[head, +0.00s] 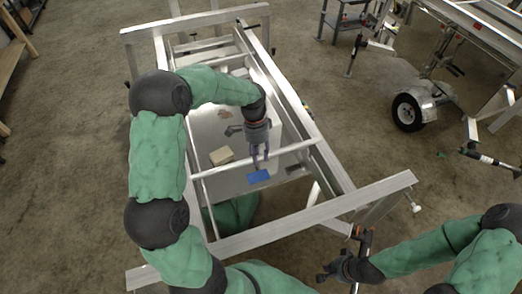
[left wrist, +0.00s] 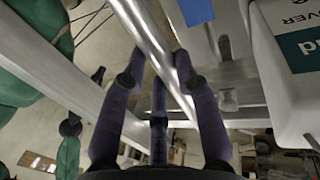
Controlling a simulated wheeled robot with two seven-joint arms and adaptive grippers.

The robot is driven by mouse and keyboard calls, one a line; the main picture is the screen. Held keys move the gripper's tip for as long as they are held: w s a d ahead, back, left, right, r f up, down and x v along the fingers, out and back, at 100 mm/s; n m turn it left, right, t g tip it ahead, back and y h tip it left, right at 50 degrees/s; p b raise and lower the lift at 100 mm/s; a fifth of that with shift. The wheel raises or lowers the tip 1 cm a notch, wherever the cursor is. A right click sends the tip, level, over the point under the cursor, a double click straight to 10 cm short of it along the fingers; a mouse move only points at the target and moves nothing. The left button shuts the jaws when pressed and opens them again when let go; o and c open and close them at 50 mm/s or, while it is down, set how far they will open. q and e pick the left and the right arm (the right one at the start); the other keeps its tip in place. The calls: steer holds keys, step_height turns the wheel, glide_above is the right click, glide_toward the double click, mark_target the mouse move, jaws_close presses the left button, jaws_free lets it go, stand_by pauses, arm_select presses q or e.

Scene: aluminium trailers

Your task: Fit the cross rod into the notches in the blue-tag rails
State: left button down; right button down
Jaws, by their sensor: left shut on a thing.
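The cross rod (head: 222,168) is a bright metal bar lying across the trailer frame between the left rail (head: 173,98) and the right rail (head: 292,92). My left gripper (head: 260,162) reaches down from above and is shut on the rod right of its middle. In the left wrist view the rod (left wrist: 147,33) runs slantwise between the purple-grey fingers (left wrist: 158,85). The rod's ends look close to the rails; I cannot tell whether they sit in notches. A blue patch (head: 259,176) shows just below the rod. My right gripper (head: 330,272) is near the front beam, away from the rod.
The front beam (head: 290,228) crosses the near end of the frame. A tan block (head: 221,156) lies inside it. In the left wrist view a white box with a blue-green label (left wrist: 305,48) is at right. Another wheeled trailer (head: 412,108) stands at right.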

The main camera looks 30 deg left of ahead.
arm_select(q)
steer(key=shift+f, duration=0.15)
steer(key=shift+f+b, duration=1.95)
steer(key=shift+f, duration=0.75)
steer(key=shift+f+b, duration=1.55)
steer(key=shift+f, duration=0.8)
steer(key=c, duration=0.8)
jaws_free()
steer(key=shift+c, duration=0.2)
steer(key=v, duration=1.2)
